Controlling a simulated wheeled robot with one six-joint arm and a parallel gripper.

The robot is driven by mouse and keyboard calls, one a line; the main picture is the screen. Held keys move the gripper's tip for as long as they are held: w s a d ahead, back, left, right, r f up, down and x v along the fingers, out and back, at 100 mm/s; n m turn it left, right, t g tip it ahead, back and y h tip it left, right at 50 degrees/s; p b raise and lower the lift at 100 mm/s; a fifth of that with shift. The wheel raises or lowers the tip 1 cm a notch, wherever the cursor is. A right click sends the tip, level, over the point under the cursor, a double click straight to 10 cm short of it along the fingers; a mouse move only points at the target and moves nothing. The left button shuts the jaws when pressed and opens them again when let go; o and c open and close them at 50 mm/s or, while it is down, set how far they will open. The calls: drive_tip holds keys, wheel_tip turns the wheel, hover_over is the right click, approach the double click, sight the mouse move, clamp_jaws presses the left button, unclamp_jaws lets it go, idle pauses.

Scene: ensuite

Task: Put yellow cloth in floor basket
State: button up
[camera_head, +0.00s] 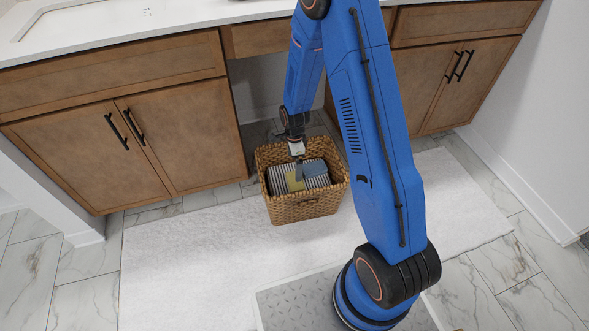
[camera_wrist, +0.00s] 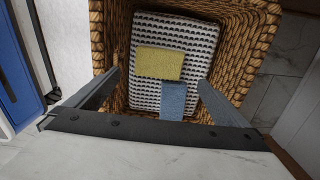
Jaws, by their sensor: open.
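The wicker floor basket (camera_head: 305,208) stands on the white rug below the counter gap; its woven wall also shows in the wrist view (camera_wrist: 247,50). The yellow cloth (camera_wrist: 159,64) lies flat inside it on a black-and-white patterned towel (camera_wrist: 150,28). In the head view the yellow cloth (camera_head: 292,182) is partly hidden by my gripper (camera_head: 298,174). A blue cloth (camera_wrist: 173,99) lies beside the yellow one, near or touching its lower edge. In the wrist view my gripper (camera_wrist: 158,82) is open, its fingers apart over the basket and nothing between them held.
Brown cabinets (camera_head: 80,150) stand to the left and more cabinets (camera_head: 450,80) to the right, under a white countertop (camera_head: 110,30). The white rug (camera_head: 190,245) is clear left of the basket. A white wall (camera_head: 535,130) closes the right side.

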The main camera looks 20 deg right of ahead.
drive_tip(key=shift+r, duration=0.75)
drive_tip(key=s+d+r+n+t, duration=0.1)
drive_tip(key=s+r+n, duration=0.35)
drive_tip(key=r, duration=0.95)
drive_tip(key=s+d+r+n+t, duration=0.15)
drive_tip(key=s+r+n, duration=0.3)
drive_tip(key=r, duration=0.95)
drive_tip(key=s+d+r+n+t, duration=0.1)
drive_tip(key=s+r+n, duration=0.4)
drive_tip(key=s, duration=0.7)
drive_tip(key=s+d+r+n+t, duration=0.1)
drive_tip(key=s+r+n, duration=0.3)
drive_tip(key=s+r, duration=0.4)
drive_tip(key=s, duration=0.5)
drive_tip(key=shift+d+r+n, duration=0.25)
drive_tip(key=shift+d+n, duration=0.05)
drive_tip(key=shift+n, duration=0.1)
